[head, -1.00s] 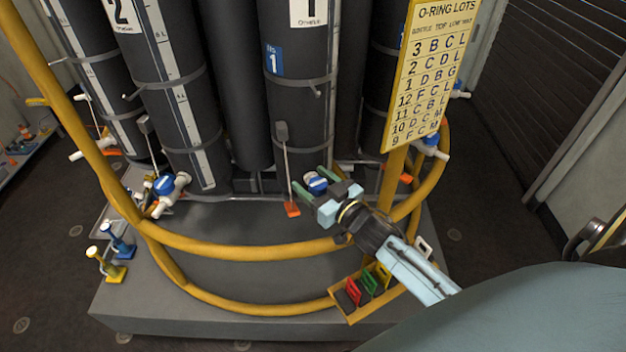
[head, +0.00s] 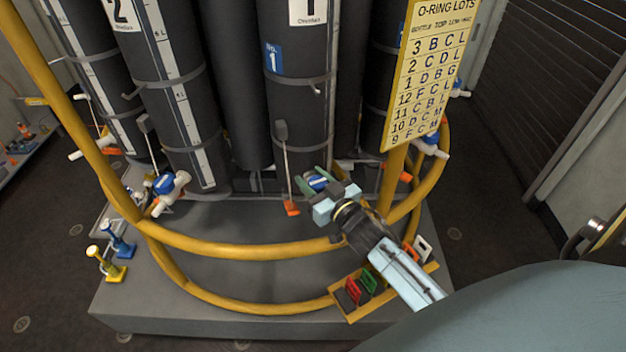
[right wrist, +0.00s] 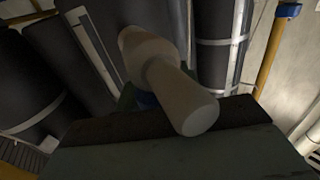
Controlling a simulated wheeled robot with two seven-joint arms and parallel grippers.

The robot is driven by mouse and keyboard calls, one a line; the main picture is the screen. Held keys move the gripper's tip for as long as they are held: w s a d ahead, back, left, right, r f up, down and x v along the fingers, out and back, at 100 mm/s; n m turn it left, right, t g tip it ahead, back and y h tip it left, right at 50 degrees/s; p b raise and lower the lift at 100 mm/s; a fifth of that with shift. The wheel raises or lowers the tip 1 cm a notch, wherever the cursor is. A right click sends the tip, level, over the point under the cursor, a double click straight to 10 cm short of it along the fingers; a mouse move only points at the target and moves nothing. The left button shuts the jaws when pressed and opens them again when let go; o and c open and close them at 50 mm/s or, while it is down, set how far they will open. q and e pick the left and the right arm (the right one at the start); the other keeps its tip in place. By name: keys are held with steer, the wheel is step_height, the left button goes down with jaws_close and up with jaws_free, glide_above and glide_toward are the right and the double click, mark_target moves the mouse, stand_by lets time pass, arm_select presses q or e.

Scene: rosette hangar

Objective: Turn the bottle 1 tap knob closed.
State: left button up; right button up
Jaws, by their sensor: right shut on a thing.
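Bottle 1 (head: 297,110) is a tall dark cylinder with a blue "No. 1" label, at the middle of the head view. Its tap knob (head: 317,182) is blue with a white stripe and sits low at the front of the bottle. My right gripper (head: 317,182) is shut on the knob, with one green finger on each side. In the right wrist view the pale tap body (right wrist: 165,80) with its spout fills the middle. It hides most of the blue knob (right wrist: 146,99) there. My left gripper is not in view.
A yellow rail (head: 240,248) curves in front of the bottles, under my right arm. Another blue-handled tap (head: 164,184) is at the left. A yellow tray (head: 352,315) with coloured tags lies below my arm. A yellow lot board (head: 428,75) stands at the right.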

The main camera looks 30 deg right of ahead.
steer(key=shift+d+m+h+b, duration=0.15)
steer(key=shift+m+h+b, duration=0.25)
steer(key=shift+m+h, duration=0.85)
steer(key=shift+n+h, duration=0.25)
steer(key=o, duration=1)
steer(key=s, duration=0.4)
steer(key=s+a, duration=0.1)
steer(key=s, duration=0.4)
steer(key=s+b, duration=0.1)
steer(key=s, duration=0.3)
steer(key=shift+s+a, duration=0.2)
